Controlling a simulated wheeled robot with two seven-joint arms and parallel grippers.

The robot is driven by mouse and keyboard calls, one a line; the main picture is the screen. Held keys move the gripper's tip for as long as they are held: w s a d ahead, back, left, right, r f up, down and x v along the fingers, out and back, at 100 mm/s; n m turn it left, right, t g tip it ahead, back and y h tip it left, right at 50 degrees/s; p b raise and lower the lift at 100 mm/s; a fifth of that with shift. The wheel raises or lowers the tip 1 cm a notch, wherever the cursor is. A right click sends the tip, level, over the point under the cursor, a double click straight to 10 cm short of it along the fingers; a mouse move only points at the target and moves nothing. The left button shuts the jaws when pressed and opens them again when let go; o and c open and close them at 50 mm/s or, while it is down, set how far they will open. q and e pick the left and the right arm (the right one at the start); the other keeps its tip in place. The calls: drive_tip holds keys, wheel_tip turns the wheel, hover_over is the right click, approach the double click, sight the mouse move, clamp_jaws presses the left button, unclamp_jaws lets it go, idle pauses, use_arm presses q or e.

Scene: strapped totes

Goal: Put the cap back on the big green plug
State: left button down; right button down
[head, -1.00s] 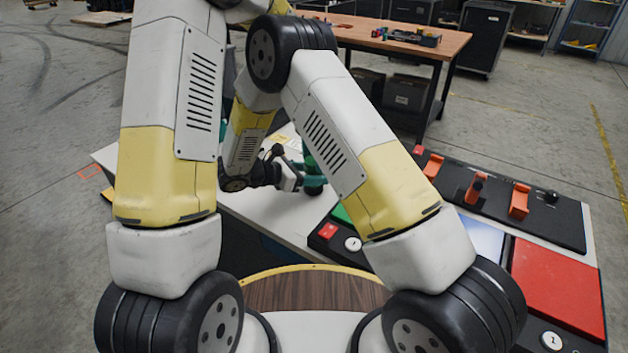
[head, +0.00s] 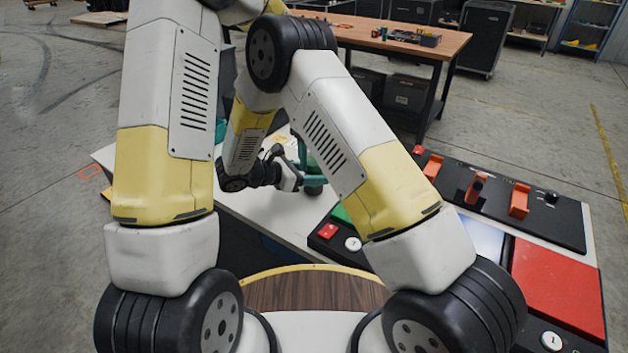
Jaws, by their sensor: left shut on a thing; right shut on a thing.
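A green, rounded thing (head: 314,188), which may be the big green plug, stands on the white table top. My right forearm partly covers it, so I cannot tell its full shape. A teal upright piece (head: 302,150) shows just above and left of it. My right gripper (head: 297,179) points right at this green thing and is shut on it or on the teal piece beside it; its fingertips are hard to make out. My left gripper is not in view. A small teal patch (head: 221,130) shows at the edge of my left arm. I cannot make out the cap for certain.
A black panel (head: 560,222) with orange parts lies on the right of the table (head: 262,207). A red pad (head: 558,285) and a red button (head: 327,231) are nearer. A wooden workbench (head: 400,36) stands behind. Bare table shows left of the green thing.

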use_arm(q)
drive_tip(key=m, duration=0.4)
drive_tip(key=shift+m, duration=0.3)
drive_tip(key=m, duration=0.4)
drive_tip(key=shift+m, duration=0.4)
drive_tip(key=m, duration=0.4)
drive_tip(key=shift+m, duration=0.3)
drive_tip(key=m, duration=1.3)
drive_tip(key=shift+f+m, duration=0.1)
drive_tip(key=shift+m, duration=0.3)
drive_tip(key=m, duration=0.7)
drive_tip(key=shift+m, duration=0.4)
drive_tip(key=c, duration=0.7)
unclamp_jaws()
